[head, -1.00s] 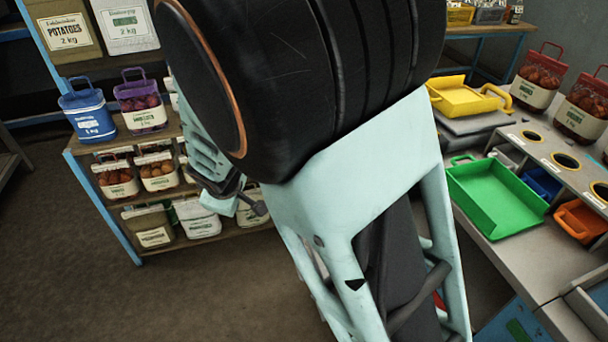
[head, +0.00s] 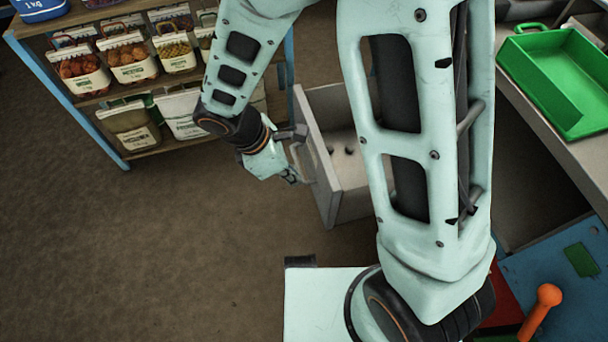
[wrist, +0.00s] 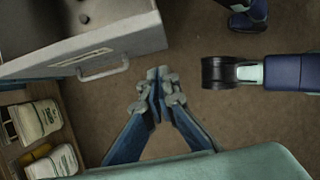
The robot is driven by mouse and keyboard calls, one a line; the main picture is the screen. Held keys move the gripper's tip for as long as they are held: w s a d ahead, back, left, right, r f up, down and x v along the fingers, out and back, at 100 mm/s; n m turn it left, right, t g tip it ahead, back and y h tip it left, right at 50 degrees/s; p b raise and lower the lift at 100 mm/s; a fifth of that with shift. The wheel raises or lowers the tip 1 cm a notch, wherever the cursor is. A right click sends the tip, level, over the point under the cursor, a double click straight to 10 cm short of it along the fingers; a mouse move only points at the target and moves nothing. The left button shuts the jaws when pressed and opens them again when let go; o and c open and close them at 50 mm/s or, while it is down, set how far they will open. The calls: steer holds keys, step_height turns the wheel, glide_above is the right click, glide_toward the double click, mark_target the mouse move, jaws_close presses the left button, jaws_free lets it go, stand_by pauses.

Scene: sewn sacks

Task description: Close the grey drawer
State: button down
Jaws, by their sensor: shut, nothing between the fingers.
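The grey drawer (head: 324,185) stands pulled out, right of the shelf in the head view, with its inside showing. Small dark things lie in it. My arm hides its right part. Its front panel (wrist: 130,42) and bar handle (wrist: 104,71) show at the upper left of the wrist view. My gripper (head: 291,177) is just outside the front, close to the handle. In the wrist view my gripper (wrist: 158,74) has its fingertips together, empty, a little right of the handle and apart from it.
A shelf with sacks (head: 130,62) stands behind and left of the drawer. A green tray (head: 560,85) sits on the counter at right. An orange-knobbed lever (head: 545,300) is at lower right. The floor (head: 180,240) left of the drawer is clear.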

steer(key=w+d+f+b, duration=0.2)
steer(key=d+f+b, duration=0.1)
steer(key=d+f, duration=0.3)
steer(key=shift+b+x, duration=0.35)
steer(key=shift+x, duration=0.5)
steer(key=shift+s+d, duration=0.1)
